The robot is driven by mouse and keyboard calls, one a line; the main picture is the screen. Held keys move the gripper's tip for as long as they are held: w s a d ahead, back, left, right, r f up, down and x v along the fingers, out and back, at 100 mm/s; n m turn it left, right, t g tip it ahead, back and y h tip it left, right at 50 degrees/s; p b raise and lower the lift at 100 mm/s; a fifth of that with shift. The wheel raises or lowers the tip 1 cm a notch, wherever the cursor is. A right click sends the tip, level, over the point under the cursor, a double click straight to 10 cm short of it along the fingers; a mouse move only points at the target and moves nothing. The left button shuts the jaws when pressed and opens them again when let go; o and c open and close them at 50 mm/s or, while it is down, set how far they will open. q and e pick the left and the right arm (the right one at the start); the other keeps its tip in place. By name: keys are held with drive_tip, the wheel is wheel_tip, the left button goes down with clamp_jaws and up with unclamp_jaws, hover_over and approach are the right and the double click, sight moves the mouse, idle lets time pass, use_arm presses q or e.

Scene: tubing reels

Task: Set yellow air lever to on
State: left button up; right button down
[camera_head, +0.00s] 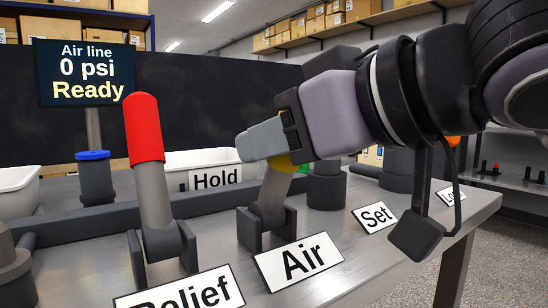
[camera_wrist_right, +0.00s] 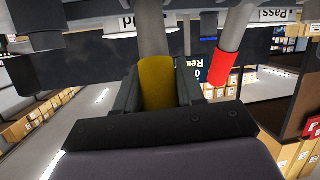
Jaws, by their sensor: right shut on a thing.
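The yellow air lever stands behind the "Air" label (camera_head: 298,262), its grey shaft (camera_head: 272,197) rising from a bracket and leaning slightly right. Only a little of its yellow grip (camera_head: 283,164) shows in the head view, below my right gripper (camera_head: 264,141). My right gripper is shut on this grip, coming in from the right. In the right wrist view the yellow grip (camera_wrist_right: 157,83) sits between the two dark fingers. The top of the lever is hidden by the gripper. My left gripper is in neither view. A screen (camera_head: 87,72) reads "Air line 0 psi Ready".
A red-gripped relief lever (camera_head: 146,130) stands close on the left, nearly upright; it also shows in the wrist view (camera_wrist_right: 227,68). A blue-topped post (camera_head: 94,178) and white bins stand behind. "Hold" (camera_head: 215,178) and "Set" (camera_head: 375,217) labels mark other controls. The bench ends at right.

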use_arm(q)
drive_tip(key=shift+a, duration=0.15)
use_arm(e)
drive_tip(key=shift+r, duration=0.1)
drive_tip(key=c, duration=0.8)
unclamp_jaws()
drive_tip(key=shift+s+d, duration=0.1)
use_arm(q)
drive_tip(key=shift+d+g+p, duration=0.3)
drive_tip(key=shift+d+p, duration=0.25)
drive_tip(key=shift+p, duration=0.2)
use_arm(e)
drive_tip(key=v, duration=0.7)
drive_tip(key=shift+s, duration=0.1)
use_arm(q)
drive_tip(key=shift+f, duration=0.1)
